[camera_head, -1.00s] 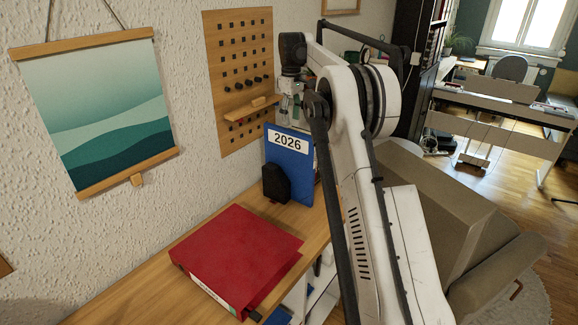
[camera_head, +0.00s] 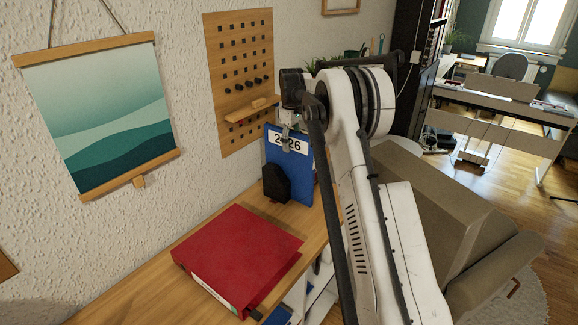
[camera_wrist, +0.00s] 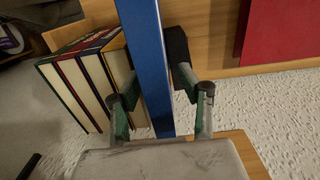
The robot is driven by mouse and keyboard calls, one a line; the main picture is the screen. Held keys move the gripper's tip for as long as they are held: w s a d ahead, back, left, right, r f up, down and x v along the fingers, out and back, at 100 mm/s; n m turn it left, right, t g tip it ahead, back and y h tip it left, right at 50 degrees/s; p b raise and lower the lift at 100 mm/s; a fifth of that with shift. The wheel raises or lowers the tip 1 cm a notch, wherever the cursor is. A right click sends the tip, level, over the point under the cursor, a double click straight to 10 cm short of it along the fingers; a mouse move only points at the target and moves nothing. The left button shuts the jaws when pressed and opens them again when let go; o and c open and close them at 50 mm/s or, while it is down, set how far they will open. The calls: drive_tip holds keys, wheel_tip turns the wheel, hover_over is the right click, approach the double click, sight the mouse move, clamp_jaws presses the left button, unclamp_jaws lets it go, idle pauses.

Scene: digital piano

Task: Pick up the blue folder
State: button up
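The blue folder (camera_head: 290,176) stands upright on the wooden shelf top with its white 2026 label facing the head camera. In the wrist view its spine (camera_wrist: 147,55) runs down the middle, between the two fingers. My gripper (camera_head: 289,138) is lowered over the folder's top edge and covers part of the label. In the wrist view my gripper (camera_wrist: 158,88) is open, with one finger on each side of the folder. A small gap shows on the right side; whether the left finger touches is unclear.
A black bookend (camera_head: 276,183) stands against the folder. A red folder (camera_head: 238,255) lies flat on the wooden top (camera_head: 130,300). Several books (camera_wrist: 85,75) stand left of the folder in the wrist view. A pegboard (camera_head: 240,75) hangs on the wall behind.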

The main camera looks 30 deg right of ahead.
clamp_jaws()
drive_tip(key=shift+s+r, duration=0.1)
idle(0.6)
drive_tip(key=shift+s+r+b, duration=0.1)
drive_tip(key=shift+r+b, duration=0.1)
drive_tip(key=shift+b, duration=0.2)
wheel_tip(320, 180, up, 11)
drive_tip(key=shift+d+r+b, duration=0.1)
drive_tip(key=shift+b, duration=0.65)
drive_tip(key=s+d+r, duration=0.1)
drive_tip(key=s+d, duration=0.3)
drive_tip(key=s, duration=0.4)
drive_tip(key=s+d+r+b, duration=0.1)
drive_tip(key=s+d, duration=0.3)
drive_tip(key=s, duration=0.5)
drive_tip(key=shift+s+d+r, duration=0.2)
drive_tip(key=shift+d+r, duration=0.2)
drive_tip(key=shift+r, duration=0.4)
